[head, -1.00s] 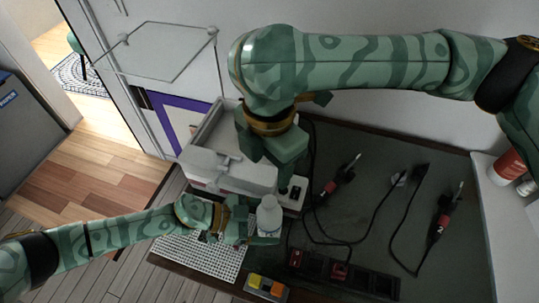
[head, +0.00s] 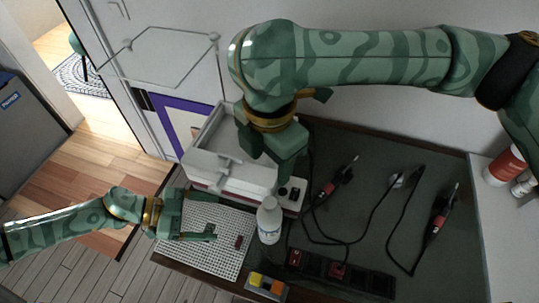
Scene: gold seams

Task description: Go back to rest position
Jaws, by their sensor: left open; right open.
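My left gripper (head: 207,214) is open and empty over the white perforated mat (head: 212,263) on the bench's left side. A white bottle (head: 269,222) stands upright just right of that mat, apart from the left gripper. My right arm reaches across the top of the head view from the right. My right gripper (head: 284,172) points down beside the white box-shaped machine (head: 205,170) at the bench's back left. Its fingertips are partly hidden by its own body.
Two red-and-black soldering irons (head: 331,190) (head: 437,225) with loose black cables lie on the dark bench (head: 440,270). A black power strip (head: 340,272) and a yellow-orange block (head: 267,285) lie near the front edge. A small dark red piece (head: 239,242) lies on the mat.

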